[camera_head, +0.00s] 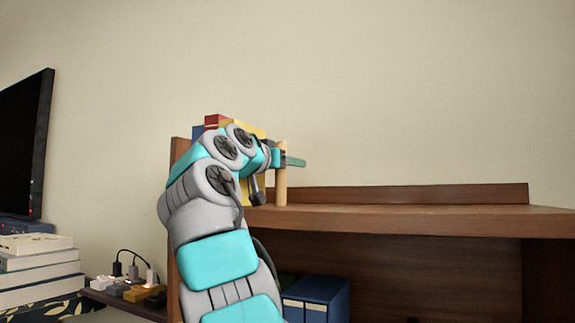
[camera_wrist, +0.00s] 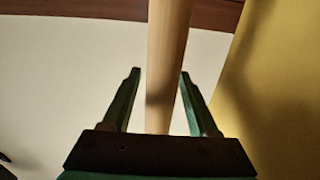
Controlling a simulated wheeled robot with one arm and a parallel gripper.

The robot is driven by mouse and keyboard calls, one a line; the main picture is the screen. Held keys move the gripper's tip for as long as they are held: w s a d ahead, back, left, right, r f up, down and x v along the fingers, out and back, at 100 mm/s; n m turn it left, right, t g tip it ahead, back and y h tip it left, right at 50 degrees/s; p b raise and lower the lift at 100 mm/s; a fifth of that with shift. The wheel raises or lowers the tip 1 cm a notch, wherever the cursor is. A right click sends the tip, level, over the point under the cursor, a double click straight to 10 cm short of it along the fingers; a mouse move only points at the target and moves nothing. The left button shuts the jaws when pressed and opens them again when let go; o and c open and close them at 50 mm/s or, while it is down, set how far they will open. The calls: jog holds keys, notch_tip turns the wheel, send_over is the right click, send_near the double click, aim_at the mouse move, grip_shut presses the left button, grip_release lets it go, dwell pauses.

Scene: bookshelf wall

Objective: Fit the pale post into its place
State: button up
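The pale post (camera_head: 282,178) stands upright on the brown shelf top, near its left end. In the wrist view the post (camera_wrist: 168,50) runs from the top edge down between my two green fingers. My gripper (camera_wrist: 160,74) is open, with a gap visible between each finger and the post. In the head view my gripper (camera_head: 293,162) is at the upper part of the post, with one green finger showing to its right. The post's place cannot be made out.
Books, including a red one (camera_head: 212,121) and a yellow one (camera_head: 245,128), stand behind my arm. A yellow surface (camera_wrist: 270,85) is close on the right in the wrist view. The shelf top (camera_head: 420,216) is clear to the right, with a low back rail (camera_head: 440,194).

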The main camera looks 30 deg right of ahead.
jog(key=shift+o, duration=0.4)
jog(key=shift+b+v, duration=0.8)
jog(key=shift+v, duration=3.1)
